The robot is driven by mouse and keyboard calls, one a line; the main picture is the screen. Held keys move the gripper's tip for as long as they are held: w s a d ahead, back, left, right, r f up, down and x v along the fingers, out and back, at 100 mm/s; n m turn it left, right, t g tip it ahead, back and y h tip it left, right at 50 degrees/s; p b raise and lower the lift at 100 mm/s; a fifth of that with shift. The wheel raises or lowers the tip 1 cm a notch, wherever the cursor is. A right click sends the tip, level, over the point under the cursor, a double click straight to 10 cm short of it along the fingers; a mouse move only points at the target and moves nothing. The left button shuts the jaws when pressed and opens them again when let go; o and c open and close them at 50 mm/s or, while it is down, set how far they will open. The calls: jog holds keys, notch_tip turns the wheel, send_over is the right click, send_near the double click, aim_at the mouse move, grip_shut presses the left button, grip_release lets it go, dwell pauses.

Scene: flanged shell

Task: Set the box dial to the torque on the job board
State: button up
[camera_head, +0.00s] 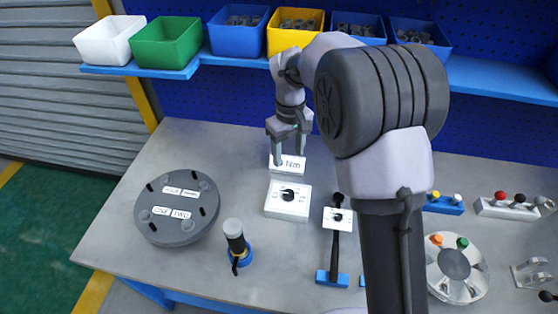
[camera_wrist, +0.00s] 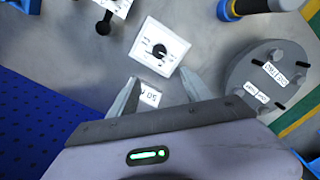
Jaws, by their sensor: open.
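The box dial is a white box (camera_head: 288,200) with a black round knob and printed marks, flat on the grey bench. It also shows in the wrist view (camera_wrist: 172,60), where the scale is too small to read. The job board (camera_head: 287,168) is a small white sign behind the box; "Nm" is readable, but a finger hides part of its number. In the wrist view the job board (camera_wrist: 150,95) lies partly between my fingers. My gripper (camera_head: 289,152) is open and empty, above the sign and behind the box. Its open fingers (camera_wrist: 159,77) point towards the box.
A grey flanged disc (camera_head: 178,232) lies left. A dark tool with a white top stands in a blue ring (camera_head: 245,257). A blue shelf (camera_head: 500,78) carries bins behind.

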jog(key=b, duration=0.2)
send_over(289, 193)
notch_tip(289, 193, down, 5)
notch_tip(289, 193, down, 12)
jog(key=b, duration=0.3)
jog(key=shift+r, duration=0.15)
jog(key=shift+c, duration=0.5)
grip_shut()
